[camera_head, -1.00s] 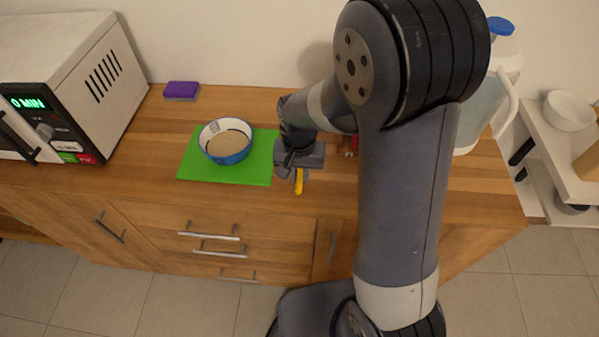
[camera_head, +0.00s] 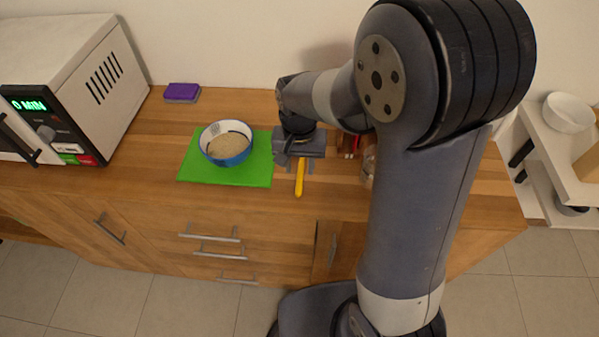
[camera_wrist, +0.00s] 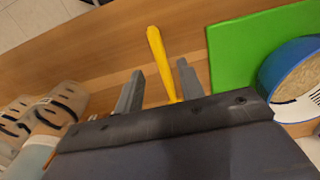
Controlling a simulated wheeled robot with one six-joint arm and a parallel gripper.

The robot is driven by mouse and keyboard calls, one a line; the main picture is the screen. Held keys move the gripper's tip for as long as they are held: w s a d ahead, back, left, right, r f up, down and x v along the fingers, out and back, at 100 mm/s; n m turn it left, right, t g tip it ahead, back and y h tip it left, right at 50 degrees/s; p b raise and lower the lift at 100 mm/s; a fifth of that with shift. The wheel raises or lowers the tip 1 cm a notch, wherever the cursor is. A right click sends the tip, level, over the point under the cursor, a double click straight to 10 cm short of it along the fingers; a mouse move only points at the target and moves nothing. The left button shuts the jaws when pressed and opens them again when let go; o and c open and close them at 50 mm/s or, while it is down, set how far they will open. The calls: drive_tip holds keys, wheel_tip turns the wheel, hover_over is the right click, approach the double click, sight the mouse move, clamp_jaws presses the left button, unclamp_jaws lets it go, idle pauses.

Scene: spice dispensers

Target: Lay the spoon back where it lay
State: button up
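The spoon shows as a yellow handle (camera_head: 299,184) lying on the wooden counter, just right of the green mat (camera_head: 198,173). In the wrist view the yellow handle (camera_wrist: 156,48) runs between my fingers and out past their tips. Its other end is hidden beneath my gripper. My gripper (camera_head: 299,164) is over the spoon, pointing down. In the wrist view the two fingers of my gripper (camera_wrist: 160,70) are apart, with a gap on each side of the handle, so it is open.
A blue-and-white bowl (camera_head: 228,159) with grainy contents stands on the green mat, close to my gripper. Clear containers (camera_wrist: 72,97) stand on the other side in the wrist view. A purple sponge (camera_head: 182,92) and a microwave (camera_head: 75,80) are at left. The counter's front edge is near.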

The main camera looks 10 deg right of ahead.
sight(300, 180)
wheel_tip(300, 180, up, 8)
drive_tip(key=shift+f, duration=0.25)
wheel_tip(300, 180, down, 12)
drive_tip(key=shift+f+b, duration=0.25)
drive_tip(key=shift+b, duration=0.05)
drive_tip(key=shift+r, duration=1.85)
